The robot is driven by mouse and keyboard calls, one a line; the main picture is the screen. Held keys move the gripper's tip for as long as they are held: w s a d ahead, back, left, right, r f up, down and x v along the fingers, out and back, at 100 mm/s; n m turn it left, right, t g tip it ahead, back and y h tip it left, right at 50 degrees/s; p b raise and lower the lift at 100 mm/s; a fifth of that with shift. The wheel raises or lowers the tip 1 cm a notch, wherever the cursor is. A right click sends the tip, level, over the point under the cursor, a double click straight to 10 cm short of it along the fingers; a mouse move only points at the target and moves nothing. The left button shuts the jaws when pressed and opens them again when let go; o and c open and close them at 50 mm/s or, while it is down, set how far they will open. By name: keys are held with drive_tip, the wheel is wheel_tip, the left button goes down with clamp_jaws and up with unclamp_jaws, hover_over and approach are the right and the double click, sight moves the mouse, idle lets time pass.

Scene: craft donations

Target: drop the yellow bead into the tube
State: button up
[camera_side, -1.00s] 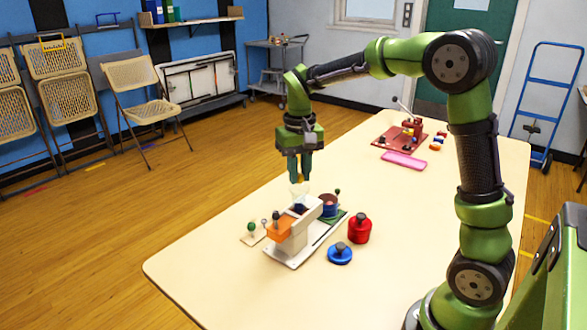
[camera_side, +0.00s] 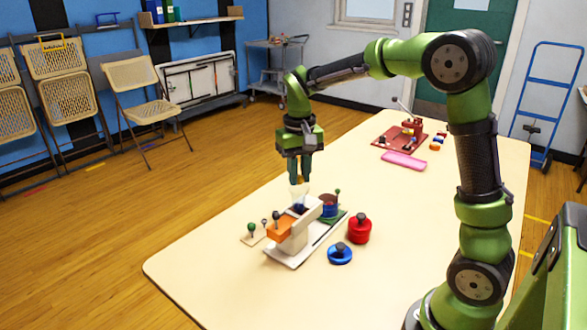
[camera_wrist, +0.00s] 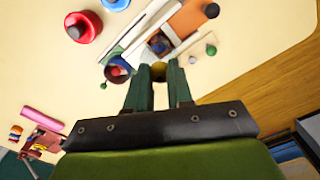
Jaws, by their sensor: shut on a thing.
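My gripper (camera_side: 299,180) points straight down over the table, shut on the yellow bead (camera_wrist: 158,69), which shows between the fingertips in the wrist view. In the side view the fingers mostly hide the bead. A clear, pale tube (camera_side: 300,194) with a flared top stands upright directly below the fingertips, on a white and green base. The fingertips are very close to the tube's mouth; I cannot tell whether they touch it. In the wrist view the tube is hard to make out around a dark blue part.
An orange block (camera_side: 280,228) and a white upright panel stand beside the tube. A red knobbed jar (camera_side: 360,229) and a blue knobbed lid (camera_side: 340,254) are to the right. A pink tray (camera_side: 404,160) and red board (camera_side: 390,141) lie farther back. The table's front is clear.

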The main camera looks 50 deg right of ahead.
drive_tip(key=shift+f, duration=0.25)
drive_tip(key=shift+f, duration=0.4)
drive_tip(key=o, duration=0.9)
drive_tip(key=shift+r, duration=3.8)
